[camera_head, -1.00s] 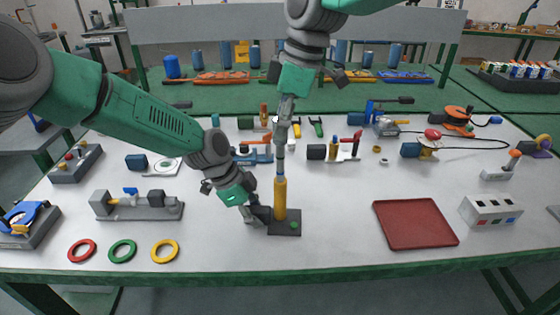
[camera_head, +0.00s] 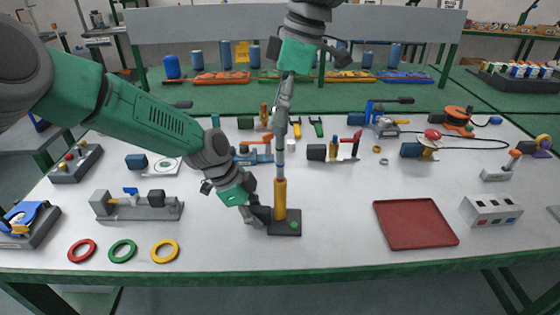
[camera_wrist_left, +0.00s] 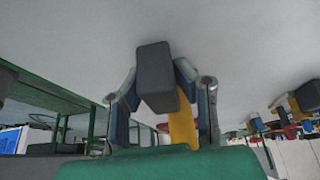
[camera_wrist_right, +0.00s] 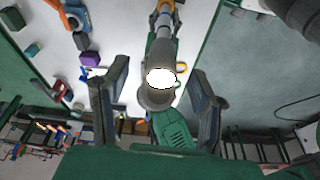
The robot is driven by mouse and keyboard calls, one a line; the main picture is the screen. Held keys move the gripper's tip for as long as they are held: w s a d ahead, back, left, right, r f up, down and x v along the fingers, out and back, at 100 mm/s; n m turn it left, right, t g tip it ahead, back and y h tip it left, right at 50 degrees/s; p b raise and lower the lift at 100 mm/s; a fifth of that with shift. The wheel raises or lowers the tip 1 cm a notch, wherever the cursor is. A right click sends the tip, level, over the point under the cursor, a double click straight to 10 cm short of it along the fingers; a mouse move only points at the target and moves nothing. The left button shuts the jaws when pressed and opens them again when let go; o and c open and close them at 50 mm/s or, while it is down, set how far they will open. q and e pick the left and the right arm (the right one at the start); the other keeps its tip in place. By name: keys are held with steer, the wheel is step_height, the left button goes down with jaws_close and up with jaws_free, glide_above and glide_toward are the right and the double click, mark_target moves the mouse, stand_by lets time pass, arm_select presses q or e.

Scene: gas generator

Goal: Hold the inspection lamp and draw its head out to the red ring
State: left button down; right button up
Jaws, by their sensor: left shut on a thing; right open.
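The inspection lamp stands upright, its yellow body (camera_head: 280,200) on a dark base (camera_head: 285,227) and a slim grey stem (camera_head: 281,140) rising to a grey head (camera_head: 285,92). My left gripper (camera_head: 255,212) is shut on the dark grey block (camera_wrist_left: 157,80) beside the yellow body, low at the base. My right gripper (camera_head: 303,68) is open above the head, pointing down. In the right wrist view the head's glowing white face (camera_wrist_right: 160,78) shows between the spread fingers, apart from both. I cannot make out a red ring on the stem.
Red, green and yellow rings (camera_head: 122,251) lie at the front left, near a grey vise-like fixture (camera_head: 140,209). A red tray (camera_head: 414,223) and a white switch box (camera_head: 491,210) are to the right. Several tools crowd the table behind the lamp. Bare table lies between lamp and tray.

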arm_select(q)
steer(key=shift+s+f, duration=0.1)
steer(key=shift+f, duration=0.05)
arm_select(e)
steer(key=shift+a+v, duration=0.2)
steer(key=shift+v, duration=0.65)
steer(key=shift+a+v, duration=0.2)
steer(key=shift+v, duration=0.7)
steer(key=shift+a+v, duration=0.25)
steer(key=shift+v, duration=0.6)
steer(key=shift+r, duration=0.2)
steer(key=shift+d, duration=0.1)
steer(key=shift+c, duration=0.5)
